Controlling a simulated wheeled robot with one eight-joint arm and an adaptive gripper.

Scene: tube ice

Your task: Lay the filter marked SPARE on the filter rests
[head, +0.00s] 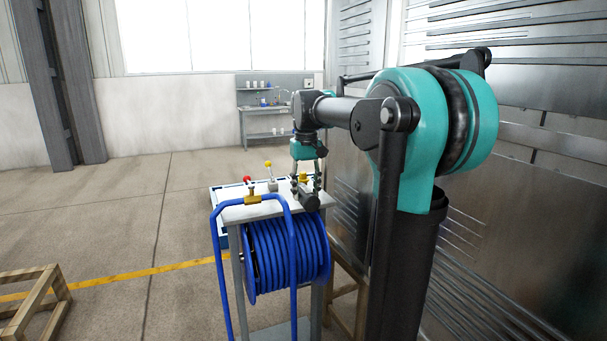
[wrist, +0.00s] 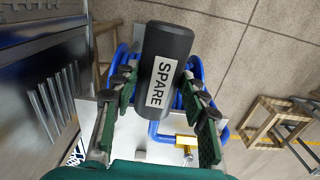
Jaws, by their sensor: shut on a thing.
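A black cylindrical filter (wrist: 170,42) with a white label reading SPARE lies between the fingers of my gripper (wrist: 157,88) in the wrist view. My gripper is shut on it. In the head view my gripper (head: 307,183) points down over the right part of the cart top, and the dark filter (head: 309,201) is at its fingertips, lying roughly level. I cannot tell whether the filter touches the cart top. I cannot make out the filter rests in either view.
The pale cart top (head: 232,199) carries a red knob (head: 247,179) and a yellow-balled lever (head: 268,164). A blue hose reel (head: 285,255) and blue rail (head: 216,255) are at its front. A metal wall (head: 345,190) stands close on the right.

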